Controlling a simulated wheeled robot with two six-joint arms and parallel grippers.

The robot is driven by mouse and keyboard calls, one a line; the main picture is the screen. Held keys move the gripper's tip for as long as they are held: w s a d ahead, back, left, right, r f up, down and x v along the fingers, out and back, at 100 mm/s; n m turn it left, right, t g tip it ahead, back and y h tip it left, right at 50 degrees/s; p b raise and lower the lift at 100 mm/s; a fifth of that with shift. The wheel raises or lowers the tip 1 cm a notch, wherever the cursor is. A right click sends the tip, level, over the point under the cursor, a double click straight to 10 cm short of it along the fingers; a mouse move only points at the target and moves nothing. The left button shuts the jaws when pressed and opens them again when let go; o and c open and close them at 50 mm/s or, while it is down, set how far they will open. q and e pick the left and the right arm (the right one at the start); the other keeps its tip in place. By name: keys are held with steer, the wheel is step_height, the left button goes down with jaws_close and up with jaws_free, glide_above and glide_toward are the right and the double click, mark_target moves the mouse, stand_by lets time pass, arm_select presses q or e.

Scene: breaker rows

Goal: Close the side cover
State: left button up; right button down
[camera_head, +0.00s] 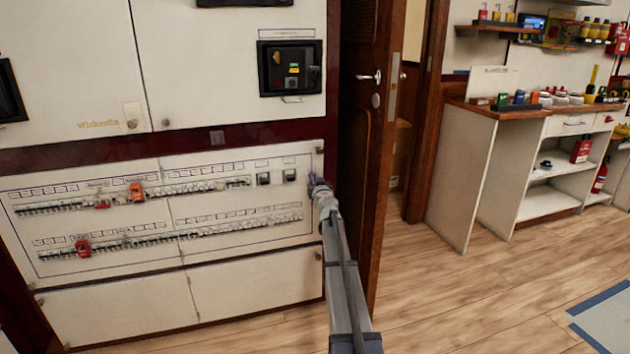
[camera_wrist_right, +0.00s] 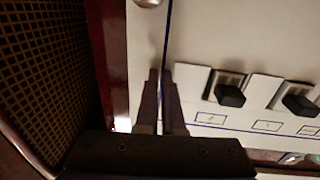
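The white breaker panel (camera_head: 160,210), with two rows of breakers, stands at the left of the head view. I cannot tell for sure which part is the side cover. My right gripper (camera_head: 318,187) is at the panel's upper right edge. In the right wrist view its two dark fingers (camera_wrist_right: 160,78) are almost together, in front of the blue border line on the white panel (camera_wrist_right: 215,45). Nothing clearly shows between them, and I cannot tell whether the tips touch the panel. Black switches (camera_wrist_right: 230,95) are just right of the fingers. My left gripper is not in view.
A wooden door (camera_head: 370,130) stands right beside the panel, and its dark grille (camera_wrist_right: 45,70) is left of the gripper. White cupboard doors (camera_head: 70,60) are above. A workbench (camera_head: 520,110) with shelves stands at the right. The wooden floor (camera_head: 450,300) between is clear.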

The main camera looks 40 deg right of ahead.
steer(key=shift+x, duration=0.9)
steer(key=d+v, duration=0.1)
steer(key=v, duration=1.4)
steer(key=shift+s, duration=0.6)
